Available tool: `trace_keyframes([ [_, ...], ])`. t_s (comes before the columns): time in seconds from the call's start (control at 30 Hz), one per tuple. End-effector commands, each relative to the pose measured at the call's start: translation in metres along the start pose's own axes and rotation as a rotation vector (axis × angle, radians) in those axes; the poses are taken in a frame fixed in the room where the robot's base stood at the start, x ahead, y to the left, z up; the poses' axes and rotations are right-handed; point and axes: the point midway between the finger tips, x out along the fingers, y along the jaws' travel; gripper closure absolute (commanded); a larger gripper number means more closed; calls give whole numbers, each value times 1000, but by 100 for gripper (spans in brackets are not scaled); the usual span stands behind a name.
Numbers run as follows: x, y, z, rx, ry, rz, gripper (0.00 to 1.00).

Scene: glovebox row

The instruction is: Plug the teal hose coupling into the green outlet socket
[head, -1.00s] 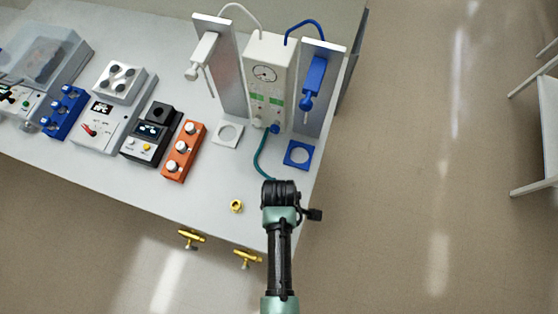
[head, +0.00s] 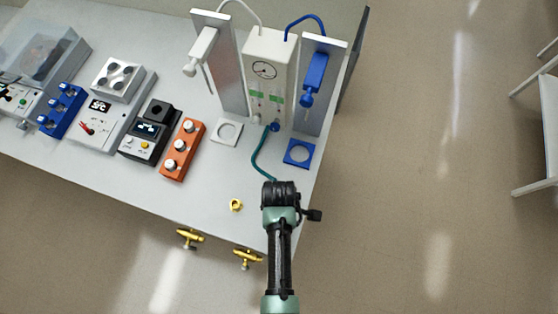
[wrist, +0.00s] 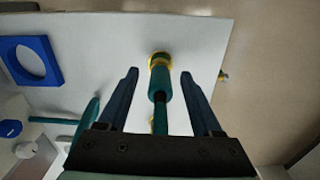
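The teal hose coupling (wrist: 160,82) lies between the two fingers of my gripper (wrist: 159,76) in the wrist view. The gripper is open, with a gap on each side of the coupling. A yellow ring with dark green inside (wrist: 160,57) sits at the coupling's far end. They look in line and touching, but I cannot tell if the coupling is seated or if this ring is the green outlet socket. The teal hose (head: 259,155) runs from the white gauge unit (head: 269,60) towards my gripper (head: 282,186). My gripper hides the coupling in the head view.
A loose brass ring (head: 236,205) lies left of my gripper. Brass taps (head: 190,237) stick out at the bench's front edge. A blue square frame (head: 299,154) and an orange knob block (head: 182,149) stand farther back.

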Motion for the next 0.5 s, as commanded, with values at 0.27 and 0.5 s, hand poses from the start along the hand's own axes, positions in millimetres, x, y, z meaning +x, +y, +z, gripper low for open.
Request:
trace_keyframes([
  [0.27,0,0,0,0,0,-1,34],
  [0.5,-20,0,0,0,1,2,34],
])
